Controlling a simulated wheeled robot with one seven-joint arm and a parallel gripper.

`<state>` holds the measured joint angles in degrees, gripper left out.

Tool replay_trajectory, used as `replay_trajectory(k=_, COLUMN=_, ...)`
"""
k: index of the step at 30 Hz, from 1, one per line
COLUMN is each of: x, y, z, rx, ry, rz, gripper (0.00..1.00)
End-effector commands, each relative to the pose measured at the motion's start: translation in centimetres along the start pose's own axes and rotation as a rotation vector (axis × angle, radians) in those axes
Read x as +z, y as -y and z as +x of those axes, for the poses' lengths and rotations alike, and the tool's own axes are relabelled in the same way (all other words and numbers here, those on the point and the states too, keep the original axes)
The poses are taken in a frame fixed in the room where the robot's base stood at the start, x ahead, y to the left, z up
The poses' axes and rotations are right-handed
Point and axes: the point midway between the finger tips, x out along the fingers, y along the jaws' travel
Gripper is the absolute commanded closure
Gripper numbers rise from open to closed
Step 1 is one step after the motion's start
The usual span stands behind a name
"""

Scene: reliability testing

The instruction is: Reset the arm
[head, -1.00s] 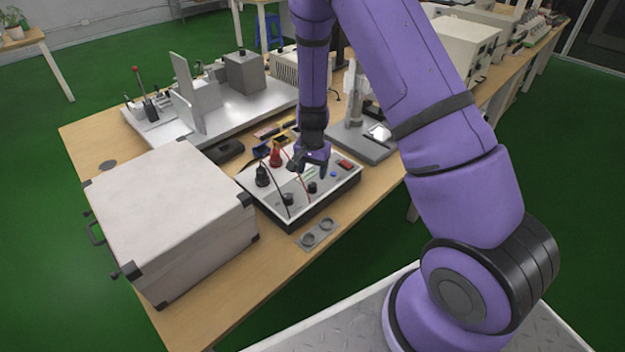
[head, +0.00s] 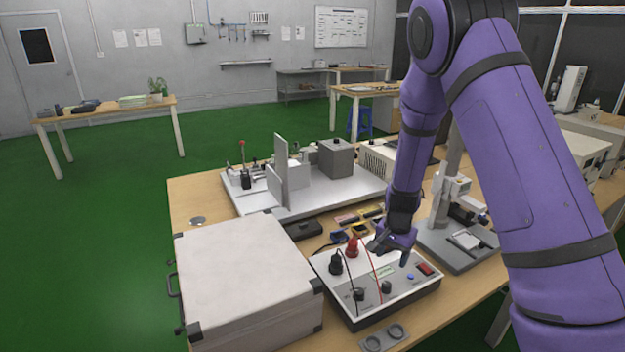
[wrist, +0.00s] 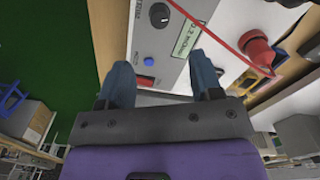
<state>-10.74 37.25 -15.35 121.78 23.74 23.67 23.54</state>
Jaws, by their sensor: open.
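My purple arm (head: 525,150) reaches from the right over the workbench in the head view. My gripper (head: 393,254) points down just above the white test box (head: 408,290), and its jaws are empty. In the wrist view my gripper (wrist: 163,80) shows two dark blue fingers spread apart. The test box (wrist: 172,72) lies beyond them, with a black knob (wrist: 159,15), a blue button (wrist: 149,61) and a small display (wrist: 187,42). I cannot tell how far above the panel the fingertips are.
A large white case (head: 245,275) stands left of the test box. A grey plate with metal fixtures (head: 315,196) lies behind, and a stand (head: 452,210) is to the right. Red and black plugs with leads (head: 352,247) rise from the box. Green floor (head: 110,240) is open at left.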

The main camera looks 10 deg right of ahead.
Motion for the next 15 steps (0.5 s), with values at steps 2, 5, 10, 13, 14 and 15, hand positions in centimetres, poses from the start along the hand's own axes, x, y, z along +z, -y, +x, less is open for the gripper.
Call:
replay_trajectory(k=2, x=0.1, y=0.1, z=-1.2, rx=-0.014, ry=-0.001, rz=-0.012, gripper=0.41)
replay_trajectory(k=5, x=0.6, y=0.2, z=-3.7, rx=-0.043, ry=-0.003, rz=-0.042, gripper=0.41)
replay_trajectory(k=10, x=2.0, y=-0.3, z=-9.5, rx=-0.101, ry=-0.009, rz=-0.121, gripper=0.41)
replay_trajectory(k=13, x=3.0, y=-0.9, z=-12.8, rx=-0.133, ry=-0.019, rz=-0.172, gripper=0.41)
replay_trajectory(k=14, x=3.3, y=-1.2, z=-13.8, rx=-0.142, ry=-0.023, rz=-0.187, gripper=0.41)
replay_trajectory(k=15, x=3.8, y=-1.5, z=-15.0, rx=-0.153, ry=-0.028, rz=-0.21, gripper=0.41)
